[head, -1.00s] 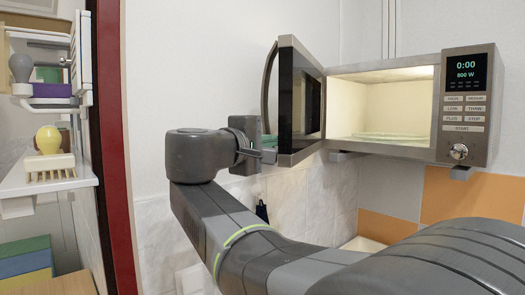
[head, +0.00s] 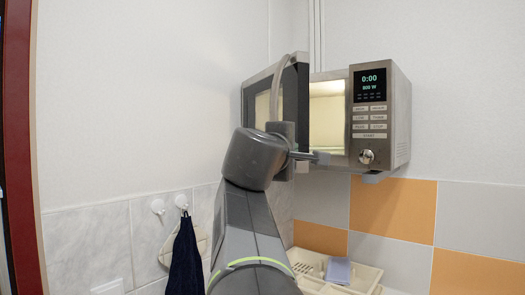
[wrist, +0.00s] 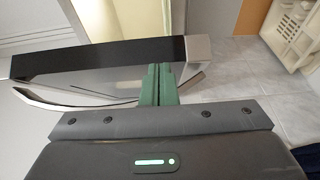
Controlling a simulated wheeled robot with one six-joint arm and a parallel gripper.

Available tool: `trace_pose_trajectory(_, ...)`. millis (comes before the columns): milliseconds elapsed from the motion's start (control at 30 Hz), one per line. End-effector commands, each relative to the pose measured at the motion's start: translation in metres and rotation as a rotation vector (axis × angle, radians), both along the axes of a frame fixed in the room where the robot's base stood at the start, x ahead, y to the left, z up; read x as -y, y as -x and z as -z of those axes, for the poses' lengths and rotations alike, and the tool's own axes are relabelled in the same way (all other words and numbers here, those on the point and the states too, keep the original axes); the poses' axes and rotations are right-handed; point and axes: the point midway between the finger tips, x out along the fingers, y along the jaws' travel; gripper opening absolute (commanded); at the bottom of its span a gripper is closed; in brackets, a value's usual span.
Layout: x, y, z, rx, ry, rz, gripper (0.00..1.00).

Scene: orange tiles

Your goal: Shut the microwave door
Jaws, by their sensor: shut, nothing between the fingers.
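The microwave (head: 401,115) is mounted on the wall at the upper middle right of the head view. Its door (head: 294,100) stands part open, covering the left of the lit cavity (head: 328,118); a bright gap shows between door and control panel. The curved handle (head: 275,90) is on the door's outer face. My gripper (head: 322,157) is at the door's lower part, its fingers reaching across in front of the cavity. In the wrist view, my closed green fingers (wrist: 158,84) are against or very near the door (wrist: 110,60), beside its handle (wrist: 60,100). Exact contact is unclear.
A dark cloth (head: 186,260) hangs from a wall hook at lower left. A cream rack (head: 355,278) with a blue-grey item sits below the microwave; it also shows at the wrist view's upper right (wrist: 292,35). The wall left of the microwave is bare.

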Motion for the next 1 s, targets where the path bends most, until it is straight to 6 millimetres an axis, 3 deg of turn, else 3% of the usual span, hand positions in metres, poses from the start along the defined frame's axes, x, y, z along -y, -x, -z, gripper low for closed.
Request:
trace_pose_trajectory(200, 0.047, -0.019, -0.001, -0.003, 0.000, 0.008, 0.00)
trace_pose_trajectory(500, 0.098, -0.050, -0.001, -0.004, -0.001, 0.005, 0.00)
trace_pose_trajectory(700, 0.123, -0.069, -0.001, -0.003, -0.001, 0.002, 0.00)
trace_pose_trajectory(1000, 0.143, -0.087, 0.000, -0.003, -0.001, 0.000, 0.00)
